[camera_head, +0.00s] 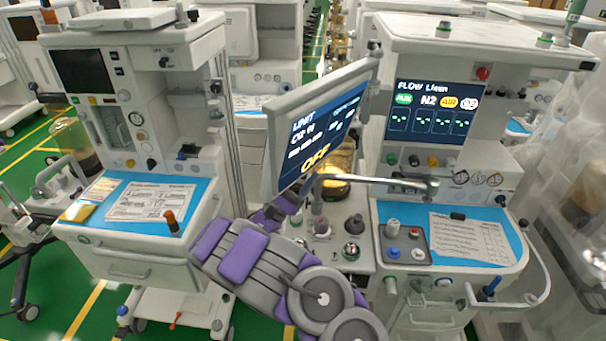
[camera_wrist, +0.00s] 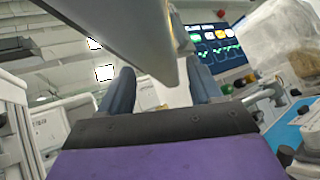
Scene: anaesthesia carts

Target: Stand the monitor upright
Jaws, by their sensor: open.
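The monitor (camera_head: 322,125) is a grey-framed screen with white and orange text on dark blue, in the middle of the head view. It is tilted, its top edge rising to the right. A jointed metal arm (camera_head: 375,183) shows by its lower right. My gripper (camera_head: 287,203) is at its lower edge. In the wrist view, my open gripper (camera_wrist: 160,88) has two blue-grey fingers apart, and the monitor's grey edge (camera_wrist: 135,40) crosses above and between them. I cannot tell whether the fingers touch it. The fingertips are partly hidden in the head view.
The right cart (camera_head: 470,48) with a lit flow screen (camera_head: 431,112) stands close to the monitor. The left cart (camera_head: 135,45) has a blue top with papers. A glass canister (camera_head: 340,165) is behind the monitor. Green floor (camera_head: 85,300) shows at lower left.

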